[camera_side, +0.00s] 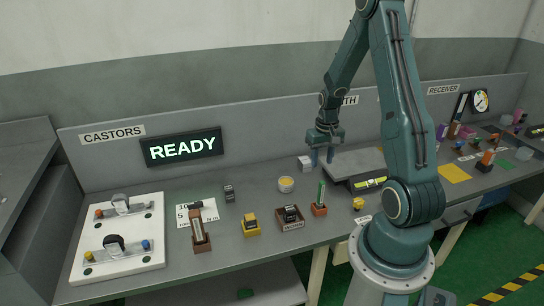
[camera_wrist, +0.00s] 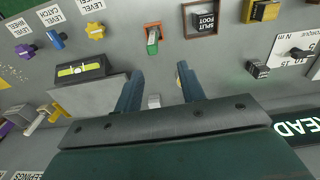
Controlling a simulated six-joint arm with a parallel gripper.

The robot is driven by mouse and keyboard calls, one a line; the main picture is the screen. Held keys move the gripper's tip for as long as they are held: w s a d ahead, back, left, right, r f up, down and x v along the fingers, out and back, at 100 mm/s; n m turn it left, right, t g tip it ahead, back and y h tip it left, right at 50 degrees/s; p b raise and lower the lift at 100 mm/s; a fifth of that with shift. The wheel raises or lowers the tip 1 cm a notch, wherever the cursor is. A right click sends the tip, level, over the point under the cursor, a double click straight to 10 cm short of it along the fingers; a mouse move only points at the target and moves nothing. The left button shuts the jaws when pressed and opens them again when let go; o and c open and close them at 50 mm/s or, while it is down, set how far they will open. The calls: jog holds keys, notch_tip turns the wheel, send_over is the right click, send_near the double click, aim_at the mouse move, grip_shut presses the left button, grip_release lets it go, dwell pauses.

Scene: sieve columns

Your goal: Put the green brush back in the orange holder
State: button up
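A slim green brush (camera_side: 321,192) stands about upright at the small orange holder (camera_side: 319,210) near the front of the bench. Its lower end is hidden, and it appears to be in the holder. In the wrist view the green brush (camera_wrist: 153,35) overlaps the orange holder (camera_wrist: 152,48), beyond my fingertips. My gripper (camera_side: 324,158) hangs over the back of the bench, behind and above the holder. In the wrist view my gripper (camera_wrist: 158,80) has its two fingers well apart with nothing held between them.
A white block (camera_side: 305,163) lies near my gripper. A grey plate (camera_side: 355,162) with a yellow level (camera_side: 369,183) is to the right. A brown tray (camera_side: 291,225), yellow block (camera_side: 250,226) and yellow-topped tub (camera_side: 286,184) are left of the holder. A yellow knob (camera_side: 358,203) sits right.

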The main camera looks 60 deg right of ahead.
jog(key=w+a+r+n+t+h, duration=0.1)
jog(key=w+a+r+n, duration=0.1)
jog(key=a+r, duration=0.6)
jog(key=w+a+r+n+t, duration=0.1)
jog(key=w+a+r+n, duration=0.1)
jog(key=a+r, duration=0.6)
jog(key=s+a+r+n+t, duration=0.1)
jog(key=s+a+r+n, duration=0.1)
jog(key=s+a+r, duration=0.2)
jog(key=s+a+r+n+t+y, duration=0.1)
jog(key=s+a+r+n+t, duration=0.1)
jog(key=s+a+r, duration=0.3)
jog(key=shift+s+a+r+n, duration=0.3)
jog(key=shift+s+a, duration=0.7)
jog(key=shift+a, duration=1.4)
